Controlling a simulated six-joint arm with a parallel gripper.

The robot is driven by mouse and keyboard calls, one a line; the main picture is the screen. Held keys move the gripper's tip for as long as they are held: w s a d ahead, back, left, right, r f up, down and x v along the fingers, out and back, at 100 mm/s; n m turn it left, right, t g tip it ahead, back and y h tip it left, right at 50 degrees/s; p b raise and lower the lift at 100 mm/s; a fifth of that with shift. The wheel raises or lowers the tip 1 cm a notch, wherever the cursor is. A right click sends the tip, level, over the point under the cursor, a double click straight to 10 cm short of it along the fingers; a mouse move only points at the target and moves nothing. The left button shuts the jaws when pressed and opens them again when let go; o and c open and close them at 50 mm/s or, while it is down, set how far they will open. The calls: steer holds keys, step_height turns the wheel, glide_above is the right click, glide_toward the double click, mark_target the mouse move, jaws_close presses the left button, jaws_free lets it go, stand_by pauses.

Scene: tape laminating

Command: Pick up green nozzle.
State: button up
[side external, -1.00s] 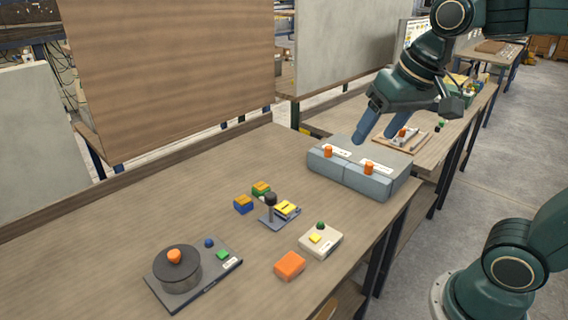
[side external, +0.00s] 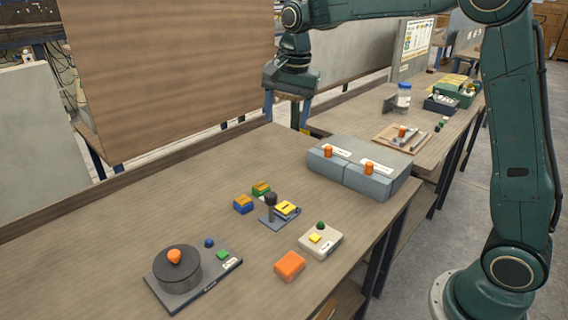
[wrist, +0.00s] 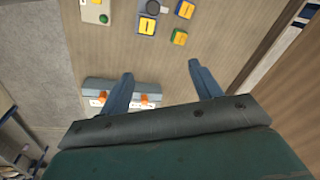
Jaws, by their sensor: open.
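My gripper (side external: 287,108) is open and empty, high above the back edge of the near table, fingers pointing down. Its two fingers also show in the wrist view (wrist: 160,69) with nothing between them. A green cone-shaped piece (side external: 320,225) sits on a cream box (side external: 329,242) on the near table. It also shows in the wrist view (wrist: 103,18). My gripper is far from both.
Two grey boxes with orange knobs (side external: 381,185) stand at the near table's far end. A round dark pot (side external: 180,278), an orange block (side external: 289,265) and a black-knobbed stand (side external: 272,215) lie nearer. The wooden tray (side external: 384,138) holds tools. The near table's back left is clear.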

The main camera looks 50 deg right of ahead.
steer(key=w+d+f+m+g, duration=0.1)
steer(key=w+f+m, duration=0.5)
steer(key=w+f, duration=0.5)
steer(key=shift+f+g, duration=0.4)
steer(key=shift+f, duration=0.35)
steer(key=shift+f, duration=0.1)
glide_above(261, 185)
steer(key=shift+a+f, duration=0.1)
steer(key=shift+f, duration=4.05)
steer(key=shift+f, duration=2.6)
